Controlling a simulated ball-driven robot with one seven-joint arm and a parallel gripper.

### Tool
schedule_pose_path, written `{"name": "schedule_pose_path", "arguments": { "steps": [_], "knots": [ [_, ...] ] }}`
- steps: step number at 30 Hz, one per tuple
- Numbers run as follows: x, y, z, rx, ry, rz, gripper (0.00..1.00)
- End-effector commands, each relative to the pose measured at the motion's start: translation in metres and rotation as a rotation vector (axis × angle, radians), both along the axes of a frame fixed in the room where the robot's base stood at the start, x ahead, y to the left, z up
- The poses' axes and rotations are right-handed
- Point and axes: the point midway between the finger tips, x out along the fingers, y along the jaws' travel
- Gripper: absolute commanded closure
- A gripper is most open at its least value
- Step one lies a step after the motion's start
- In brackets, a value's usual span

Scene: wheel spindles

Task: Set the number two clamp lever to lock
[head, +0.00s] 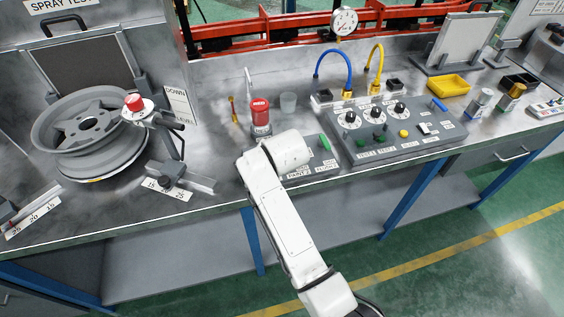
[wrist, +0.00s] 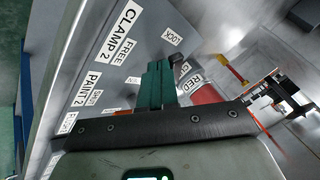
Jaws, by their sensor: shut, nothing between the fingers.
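The panel with the CLAMP 2 label (wrist: 117,32) shows in the wrist view, with a FREE label (wrist: 123,51) and a LOCK label (wrist: 172,36). A small dark piece (wrist: 182,64), which looks like the end of the clamp lever, shows just beyond my fingertips on the LOCK label's side. The rest of the lever is hidden, so its setting is not clear. My gripper (wrist: 160,67) has its green fingers shut and empty, over the panel next to this dark piece. Whether they touch cannot be told. In the head view my arm hides the gripper and lever.
A red container (head: 260,116) stands close behind my wrist; it also shows in the wrist view (wrist: 207,95). A grey control panel (head: 440,137) with knobs is at right, a wheel (head: 60,150) at left.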

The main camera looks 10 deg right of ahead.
Motion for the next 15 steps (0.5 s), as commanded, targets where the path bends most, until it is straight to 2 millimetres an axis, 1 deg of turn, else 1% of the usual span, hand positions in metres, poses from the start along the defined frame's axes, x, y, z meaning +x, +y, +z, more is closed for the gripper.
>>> {"name": "schedule_pose_path", "arguments": {
  "steps": [2,15],
  "knots": [
    [0.0,0.007,-0.002,0.0,-0.002,-0.069,1.0],
    [0.009,0.03,-0.006,0.003,-0.002,-0.484,1.0]
  ]
}}
